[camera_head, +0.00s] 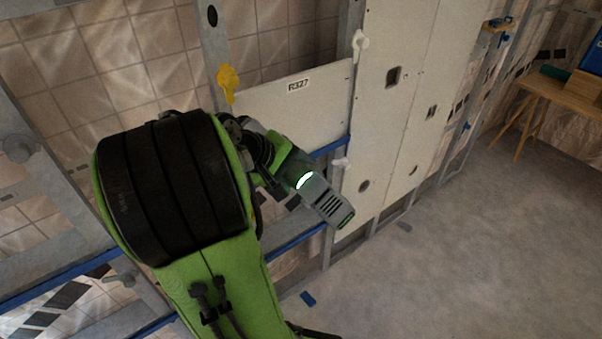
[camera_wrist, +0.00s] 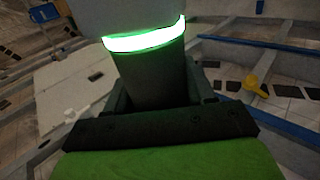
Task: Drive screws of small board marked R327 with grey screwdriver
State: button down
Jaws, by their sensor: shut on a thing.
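The small board marked R327 (camera_head: 300,105) is a pale panel set between metal studs, with its lower edge along a blue rail. My arm hides its lower left part in the head view. My gripper (camera_wrist: 155,110) is shut on the grey screwdriver (camera_head: 322,198), which has a lit green-white ring and a vented grey body. The tool is in front of and below the board in the head view. Its tip and the board's screws cannot be made out.
A yellow clamp (camera_head: 228,82) sits at the board's upper left, and a white clamp (camera_head: 359,44) at its upper right. Tall pale panels (camera_head: 385,120) stand to the right. A wooden table (camera_head: 560,95) is at the far right. The floor (camera_head: 450,240) between is mostly clear.

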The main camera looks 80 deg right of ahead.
jog(key=shift+w+d, duration=0.65)
jog(key=shift+r, duration=0.1)
jog(key=shift+w+d+p, duration=0.65)
jog(key=shift+w+p, duration=0.05)
jog(key=shift+w, duration=0.15)
dwell(2.6)
dwell(0.7)
jog(key=shift+s+a, duration=1.5)
jog(key=shift+s, duration=0.25)
